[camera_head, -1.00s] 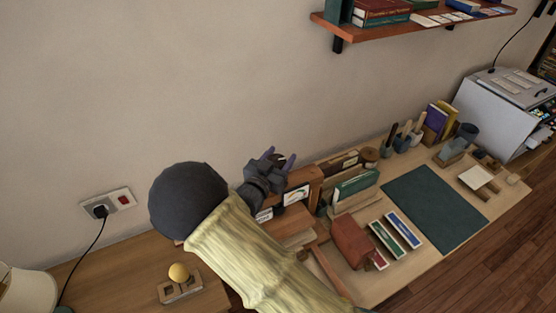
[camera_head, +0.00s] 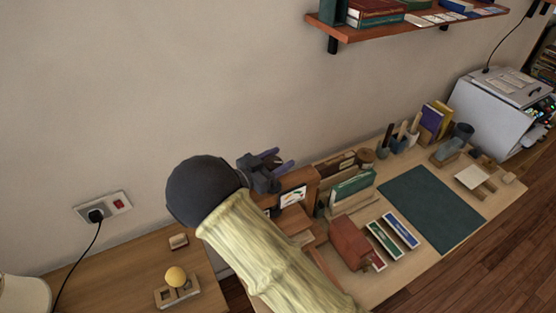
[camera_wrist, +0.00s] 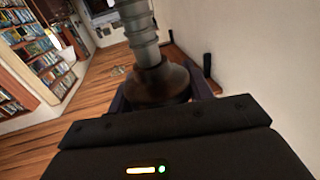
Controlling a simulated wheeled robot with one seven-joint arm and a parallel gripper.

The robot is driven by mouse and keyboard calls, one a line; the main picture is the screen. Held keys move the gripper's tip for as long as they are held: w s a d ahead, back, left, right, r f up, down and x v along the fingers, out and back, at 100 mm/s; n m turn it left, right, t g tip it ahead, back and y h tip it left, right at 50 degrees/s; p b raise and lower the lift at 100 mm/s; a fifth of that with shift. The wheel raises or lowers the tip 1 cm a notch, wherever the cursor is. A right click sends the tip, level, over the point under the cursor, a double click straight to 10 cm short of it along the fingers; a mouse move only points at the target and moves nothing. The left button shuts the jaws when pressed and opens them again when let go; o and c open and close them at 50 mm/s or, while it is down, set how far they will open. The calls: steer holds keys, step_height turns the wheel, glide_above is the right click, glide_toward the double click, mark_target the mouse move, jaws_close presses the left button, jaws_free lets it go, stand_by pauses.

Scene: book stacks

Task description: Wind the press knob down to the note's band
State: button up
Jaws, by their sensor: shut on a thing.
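My gripper (camera_head: 275,164) is at the wooden press (camera_head: 308,178), above its top, with its purple fingers pointing right. In the wrist view my gripper (camera_wrist: 160,95) is shut on a dark round knob (camera_wrist: 158,82). A grey ridged screw (camera_wrist: 138,35) runs from the knob. The knob itself cannot be made out in the head view. A white note (camera_head: 293,196) with a small coloured mark is on the press, just below my gripper. Its band is too small to read. My forearm covers part of the press.
A red-brown box (camera_head: 350,242), colored cards (camera_head: 384,240) and a dark green mat (camera_head: 432,208) lie right of the press. Green books (camera_head: 352,186) stand behind. A shelf (camera_head: 410,25) hangs above.

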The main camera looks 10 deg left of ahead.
steer(key=shift+r, duration=0.25)
steer(key=o, duration=0.9)
steer(key=shift+a, duration=0.1)
steer(key=shift+o, duration=0.4)
steer(key=shift+f, duration=0.1)
steer(key=b+v, duration=0.5)
steer(key=v, duration=1.2)
steer(key=shift+s+a, duration=0.1)
